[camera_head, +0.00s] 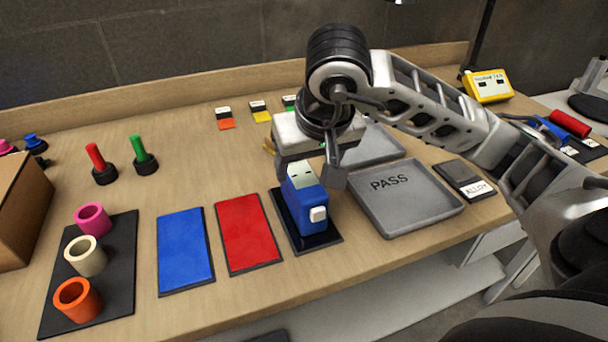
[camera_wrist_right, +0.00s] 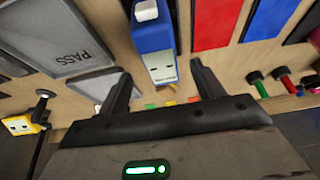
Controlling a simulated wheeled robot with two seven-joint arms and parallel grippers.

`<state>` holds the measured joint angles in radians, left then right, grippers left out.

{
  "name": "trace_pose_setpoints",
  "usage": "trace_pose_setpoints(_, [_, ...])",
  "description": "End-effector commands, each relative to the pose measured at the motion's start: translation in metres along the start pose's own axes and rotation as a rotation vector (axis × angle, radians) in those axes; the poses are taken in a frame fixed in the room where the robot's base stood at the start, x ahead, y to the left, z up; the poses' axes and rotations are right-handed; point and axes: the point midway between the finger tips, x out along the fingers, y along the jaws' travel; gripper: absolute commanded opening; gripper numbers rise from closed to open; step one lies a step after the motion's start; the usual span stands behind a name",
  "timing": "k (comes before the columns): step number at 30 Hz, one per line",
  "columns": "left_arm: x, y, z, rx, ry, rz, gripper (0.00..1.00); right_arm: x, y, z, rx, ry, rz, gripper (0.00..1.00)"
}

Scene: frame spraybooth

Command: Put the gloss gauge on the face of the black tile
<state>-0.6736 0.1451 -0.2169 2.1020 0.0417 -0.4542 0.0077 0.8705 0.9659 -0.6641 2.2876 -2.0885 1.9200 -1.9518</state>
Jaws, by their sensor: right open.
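The gloss gauge (camera_head: 308,208) is a blue block with a pale top and a white knob. It stands upright on the black tile (camera_head: 325,240), whose dark edges show around its base. The gauge also shows in the wrist view (camera_wrist_right: 153,40). My right gripper (camera_head: 312,176) is just above the gauge, open, its fingers pointing down. In the wrist view the end of the gauge appears between the two spread fingertips (camera_wrist_right: 162,72), with gaps at both sides. The gauge hides much of the tile. My left gripper is not in view.
Red (camera_head: 247,232) and blue (camera_head: 185,250) tiles lie left of the black tile. A grey PASS tray (camera_head: 430,212) lies close on its right, with an ALLOY block (camera_head: 463,178) beyond. Coloured rings stand on a dark mat (camera_head: 118,285) at far left.

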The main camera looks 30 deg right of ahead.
Motion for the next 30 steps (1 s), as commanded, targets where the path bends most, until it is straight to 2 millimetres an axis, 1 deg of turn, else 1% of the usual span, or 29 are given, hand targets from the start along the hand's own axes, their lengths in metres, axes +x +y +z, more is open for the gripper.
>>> trace_pose_setpoints(1, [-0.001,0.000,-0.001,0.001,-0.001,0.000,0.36,-0.013,-0.001,-0.002,0.001,0.006,-0.002,0.67])
trace_pose_setpoints(3, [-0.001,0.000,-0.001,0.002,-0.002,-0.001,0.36,-0.025,0.000,-0.001,-0.001,0.005,-0.002,0.67])
trace_pose_setpoints(6, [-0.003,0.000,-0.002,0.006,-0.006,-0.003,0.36,-0.042,0.000,-0.002,0.000,0.004,0.000,0.67])
trace_pose_setpoints(9, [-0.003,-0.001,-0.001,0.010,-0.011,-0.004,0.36,-0.050,0.000,-0.001,0.001,0.003,0.000,0.67])
trace_pose_setpoints(15, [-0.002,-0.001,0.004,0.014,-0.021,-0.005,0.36,-0.055,0.000,0.000,0.001,-0.001,0.001,0.67])
trace_pose_setpoints(30, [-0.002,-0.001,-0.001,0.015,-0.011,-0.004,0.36,-0.054,0.000,0.000,0.001,-0.001,0.001,0.67])
